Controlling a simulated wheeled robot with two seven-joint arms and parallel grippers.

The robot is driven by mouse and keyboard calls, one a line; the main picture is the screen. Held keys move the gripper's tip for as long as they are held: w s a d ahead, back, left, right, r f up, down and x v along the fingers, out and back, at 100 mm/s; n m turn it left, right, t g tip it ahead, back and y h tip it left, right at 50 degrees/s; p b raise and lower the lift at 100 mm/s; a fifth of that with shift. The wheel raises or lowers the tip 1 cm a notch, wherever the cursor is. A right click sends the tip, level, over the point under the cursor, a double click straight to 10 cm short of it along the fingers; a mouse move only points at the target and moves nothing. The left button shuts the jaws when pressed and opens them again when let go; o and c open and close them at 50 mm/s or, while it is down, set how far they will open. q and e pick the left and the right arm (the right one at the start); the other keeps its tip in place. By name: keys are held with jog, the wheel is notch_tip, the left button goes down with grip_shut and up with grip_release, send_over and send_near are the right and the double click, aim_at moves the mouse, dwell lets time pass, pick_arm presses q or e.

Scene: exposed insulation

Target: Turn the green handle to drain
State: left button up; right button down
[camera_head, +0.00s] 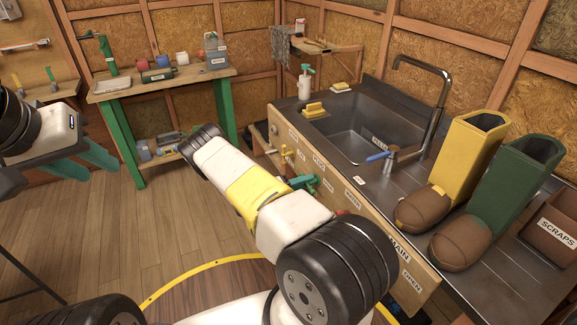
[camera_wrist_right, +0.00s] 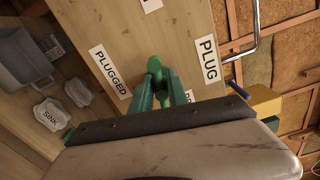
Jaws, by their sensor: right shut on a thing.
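The green handle (camera_wrist_right: 155,68) sticks out of the wooden valve panel (camera_wrist_right: 125,25) in the right wrist view. My right gripper (camera_wrist_right: 160,88) is shut on it, with one teal finger on each side. The handle lies between the labels PLUGGED (camera_wrist_right: 110,72) and PLUG (camera_wrist_right: 208,60). A further label below it is mostly hidden by a finger. In the head view the green handle (camera_head: 304,183) shows only partly beside my right arm, on the front of the sink counter. My left gripper (camera_head: 103,176) is open and empty at the far left.
The sink (camera_head: 362,135) has a tall faucet and a blue lever (camera_head: 377,156). Yellow and green boots (camera_head: 500,175) stand on the counter beside a SCRAPS bin (camera_head: 554,228). A green-legged workbench (camera_head: 160,82) stands at the back left. Wooden floor is clear between.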

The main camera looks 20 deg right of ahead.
dwell(0.3)
jog(key=c, duration=1.4)
grip_release()
jog(key=a, duration=0.8)
jog(key=shift+s, duration=0.3)
